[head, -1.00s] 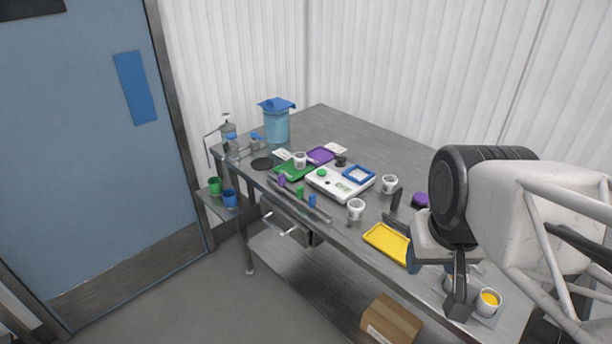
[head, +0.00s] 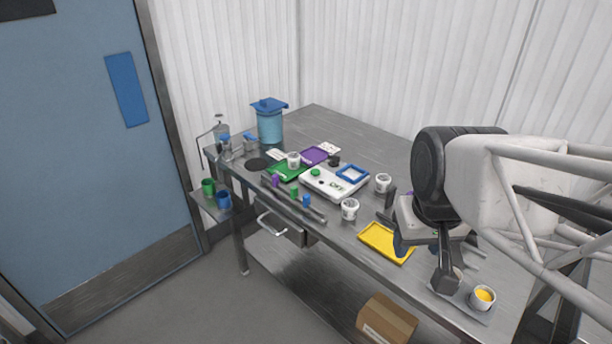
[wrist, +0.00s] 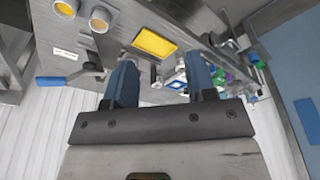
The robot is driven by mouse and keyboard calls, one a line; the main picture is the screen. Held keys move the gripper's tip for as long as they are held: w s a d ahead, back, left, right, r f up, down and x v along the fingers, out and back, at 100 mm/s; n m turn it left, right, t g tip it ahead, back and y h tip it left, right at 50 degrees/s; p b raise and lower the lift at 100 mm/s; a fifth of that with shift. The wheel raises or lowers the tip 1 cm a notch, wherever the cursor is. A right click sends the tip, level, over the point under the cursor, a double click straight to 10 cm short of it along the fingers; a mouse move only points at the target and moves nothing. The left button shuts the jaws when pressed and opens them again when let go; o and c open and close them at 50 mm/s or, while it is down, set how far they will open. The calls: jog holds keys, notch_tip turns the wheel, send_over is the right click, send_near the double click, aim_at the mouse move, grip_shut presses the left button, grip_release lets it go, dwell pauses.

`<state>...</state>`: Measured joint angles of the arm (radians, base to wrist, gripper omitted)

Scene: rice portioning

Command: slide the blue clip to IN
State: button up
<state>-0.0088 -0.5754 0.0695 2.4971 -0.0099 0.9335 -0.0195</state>
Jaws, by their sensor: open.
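The blue clip (head: 306,201) sits on a metal rail (head: 290,197) along the table's front edge. It is the rightmost of three clips there, beside a green clip (head: 294,192) and a purple clip (head: 275,181). Any IN marking on the rail is too small to read. My gripper (head: 422,262) is over the right part of the table, well to the right of the clip and near the yellow tray. In the wrist view my gripper's two blue-grey fingers (wrist: 162,84) are apart with nothing between them.
A yellow tray (head: 386,243) lies between the rail and my arm. White cups (head: 349,209) and (head: 382,183) stand near a white scale (head: 322,190) with a blue frame (head: 352,174). A cup of yellow contents (head: 483,297) stands at the right end. A drawer handle (head: 268,226) juts out below the rail.

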jog(key=w+a+n, duration=0.2)
jog(key=w+a, duration=0.1)
jog(key=w, duration=0.9)
jog(key=n+g, duration=0.2)
jog(key=n, duration=0.4)
send_over(307, 195)
jog(key=f, duration=1.5)
jog(key=shift+s+d+f, duration=0.2)
jog(key=shift+s, duration=0.15)
jog(key=shift+w+a+f+n, duration=0.3)
jog(key=shift+w+f, duration=0.05)
jog(key=shift+f, duration=0.05)
jog(key=shift+f, duration=0.15)
jog(key=shift+f, duration=3.8)
grip_shut()
